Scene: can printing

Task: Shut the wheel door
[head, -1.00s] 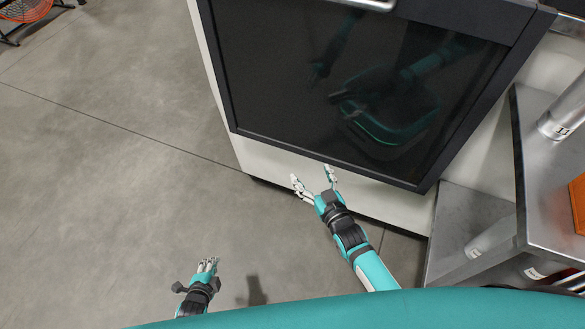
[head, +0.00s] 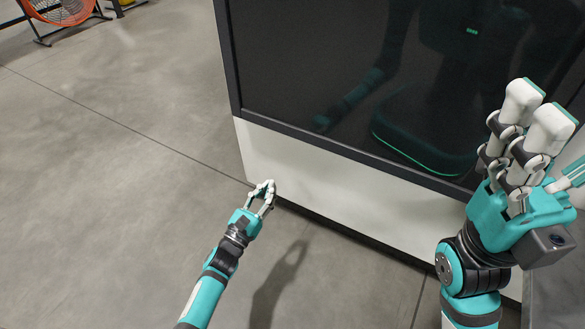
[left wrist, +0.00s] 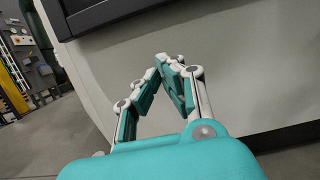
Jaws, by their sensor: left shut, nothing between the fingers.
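A large dark glass panel (head: 330,70) in a black frame fills the front of a white machine; I take it to be the wheel door, but its top and hinge side are out of view, so I cannot tell whether it is closed. My left gripper (head: 265,188) is shut and empty, low by the white lower panel near the machine's left corner; its fingertips meet in the left wrist view (left wrist: 172,60). The black frame's lower edge (left wrist: 110,12) lies above it there. My right gripper (head: 545,135) is raised large at the right, its fingers spread and empty, covering part of the glass.
The white lower panel (head: 340,190) runs below the glass. Open grey floor (head: 120,170) lies to the left. An orange fan (head: 62,10) stands at the far upper left.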

